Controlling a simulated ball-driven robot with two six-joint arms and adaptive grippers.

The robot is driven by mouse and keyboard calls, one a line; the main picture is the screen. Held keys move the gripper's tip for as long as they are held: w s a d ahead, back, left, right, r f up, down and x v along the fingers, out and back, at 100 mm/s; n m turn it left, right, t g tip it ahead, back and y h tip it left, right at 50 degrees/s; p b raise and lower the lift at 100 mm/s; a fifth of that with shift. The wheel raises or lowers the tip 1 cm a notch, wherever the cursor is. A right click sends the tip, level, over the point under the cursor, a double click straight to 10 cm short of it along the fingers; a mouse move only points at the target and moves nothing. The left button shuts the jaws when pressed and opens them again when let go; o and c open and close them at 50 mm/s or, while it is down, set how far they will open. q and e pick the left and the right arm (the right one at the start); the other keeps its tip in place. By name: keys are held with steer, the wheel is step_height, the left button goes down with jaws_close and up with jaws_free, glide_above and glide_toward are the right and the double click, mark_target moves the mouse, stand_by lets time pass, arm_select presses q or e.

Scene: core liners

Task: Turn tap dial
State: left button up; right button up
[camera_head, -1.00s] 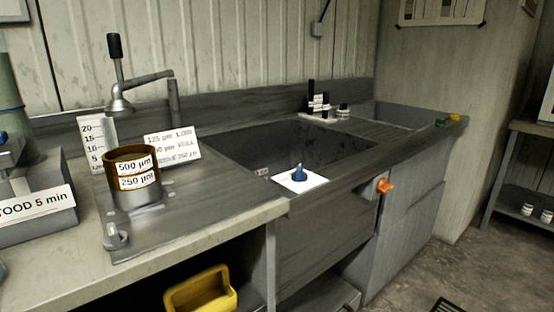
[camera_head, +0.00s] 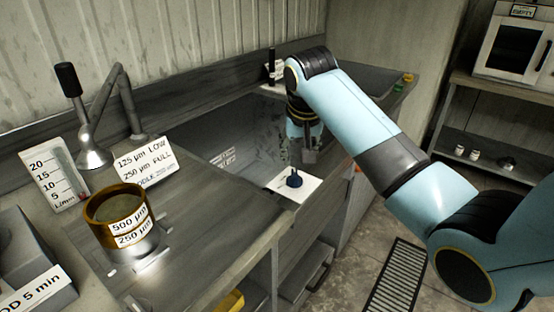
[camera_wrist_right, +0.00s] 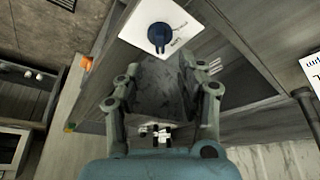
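The tap dial is a dark blue knob (camera_head: 294,178) on a white square plate (camera_head: 312,187) at the sink's front edge. The knob also shows in the right wrist view (camera_wrist_right: 159,36), at the top, beyond the fingers. My right gripper (camera_head: 308,157) hangs over the sink just behind the knob, seemingly apart from it. In the right wrist view its two fingers (camera_wrist_right: 163,88) are spread wide, with nothing gripped between them. My left gripper is in neither current view.
A tap (camera_head: 92,155) with a black-topped lever, a brown sieve (camera_head: 117,205) and a label card (camera_head: 145,160) stand on the counter to the left. An orange knob (camera_head: 357,169) is on the cabinet front. A dark grating (camera_head: 396,280) lies on the floor.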

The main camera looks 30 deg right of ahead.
mark_target(295, 173)
steer(key=x, duration=1)
steer(key=shift+w+d+r, duration=0.15)
steer(key=shift+w+r, duration=0.05)
steer(key=shift+w, duration=0.2)
steer(key=shift+c, duration=0.2)
